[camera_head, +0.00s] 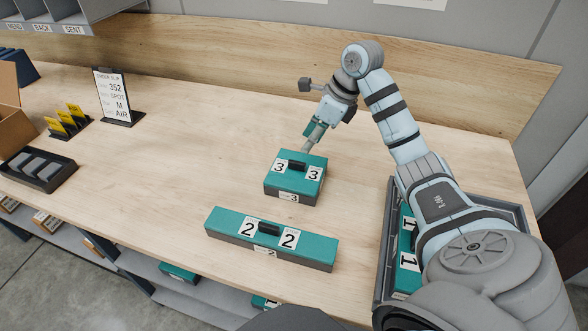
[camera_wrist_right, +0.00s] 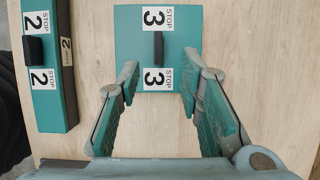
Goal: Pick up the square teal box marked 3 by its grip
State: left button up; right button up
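The square teal box marked 3 (camera_head: 293,183) sits upright on the wooden table, with a dark grip (camera_head: 297,165) on its top between two "3" labels. In the right wrist view the box (camera_wrist_right: 130,50) lies ahead of the fingers, its dark grip (camera_wrist_right: 158,45) roughly centred between them. My right gripper (camera_head: 306,147) is above and just behind the box in the head view. Its fingers (camera_wrist_right: 160,87) are spread wide and empty, apart from the grip. My left gripper is not in view.
A long teal box marked 2 (camera_head: 315,250) lies in front of box 3. A grey tote (camera_head: 389,215) at the right holds teal boxes marked 1 (camera_head: 406,262), partly hidden by my right arm. An order slip stand (camera_head: 113,97) and dark tray (camera_head: 40,170) stand left. The table's middle-left is clear.

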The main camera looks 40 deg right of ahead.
aim_at(298, 162)
jog(key=shift+w+a+f, duration=0.1)
jog(key=shift+a+f, duration=0.15)
jog(key=shift+f, duration=0.35)
jog(key=shift+w+a+f, duration=0.1)
jog(key=shift+a+f, duration=0.15)
jog(key=shift+f, duration=0.35)
jog(key=x, duration=0.6)
jog(key=shift+w+d+f, duration=0.1)
jog(key=shift+w+d, duration=0.1)
jog(key=shift+w, duration=0.05)
jog(key=shift+s, duration=0.2)
jog(key=shift+c, duration=1)
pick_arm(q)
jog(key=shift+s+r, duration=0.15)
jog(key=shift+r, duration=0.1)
pick_arm(e)
grip_shut()
